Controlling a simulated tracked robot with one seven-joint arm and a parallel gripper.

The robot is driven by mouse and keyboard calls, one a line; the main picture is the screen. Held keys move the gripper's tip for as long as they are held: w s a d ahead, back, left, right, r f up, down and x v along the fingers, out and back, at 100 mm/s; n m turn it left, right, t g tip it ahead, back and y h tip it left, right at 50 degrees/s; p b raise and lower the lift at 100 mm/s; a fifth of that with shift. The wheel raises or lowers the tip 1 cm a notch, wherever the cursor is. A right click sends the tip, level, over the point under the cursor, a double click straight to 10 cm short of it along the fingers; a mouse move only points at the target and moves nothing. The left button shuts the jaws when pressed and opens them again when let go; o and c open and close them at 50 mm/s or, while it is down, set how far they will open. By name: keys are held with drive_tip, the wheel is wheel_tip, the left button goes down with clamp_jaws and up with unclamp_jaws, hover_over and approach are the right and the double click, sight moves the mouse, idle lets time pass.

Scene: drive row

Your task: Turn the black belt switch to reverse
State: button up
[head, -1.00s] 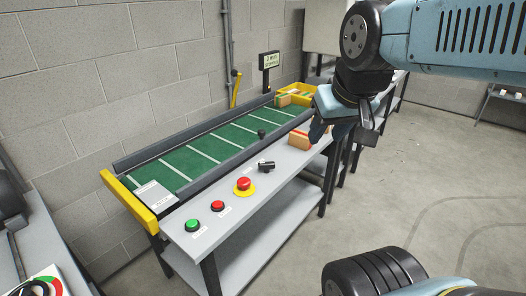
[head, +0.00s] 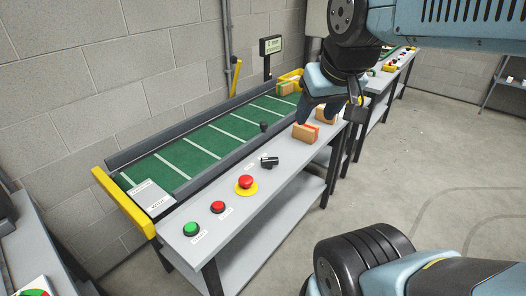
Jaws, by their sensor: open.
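The black belt switch (head: 269,162) sits on the grey front ledge of the conveyor, to the right of the red mushroom button. Its setting is too small to read. My gripper (head: 333,112) hangs above the right part of the ledge, to the right of the switch and apart from it. It points down over a brown box and is open, with nothing seen between its fingers. The green conveyor belt (head: 187,161) runs behind the switch.
On the ledge, left of the switch, are a green button (head: 192,229), a red button (head: 218,207) and a red mushroom button (head: 245,182) on yellow. Brown boxes (head: 304,132) sit at the right. A small display (head: 271,46) stands behind. The floor in front is clear.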

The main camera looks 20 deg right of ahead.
drive_tip(key=w+f+n+g+h, duration=0.15)
drive_tip(key=w+n, duration=0.35)
drive_tip(key=w, duration=0.5)
drive_tip(key=n+g+h, duration=0.3)
drive_tip(key=n+g, duration=0.2)
drive_tip(key=n, duration=0.6)
hover_over(269, 158)
drive_tip(key=a, duration=0.5)
wheel_tip(269, 158, down, 19)
drive_tip(key=x, duration=0.8)
drive_tip(key=w+x, duration=0.1)
drive_tip(key=x, duration=0.3)
drive_tip(key=shift+f, duration=0.35)
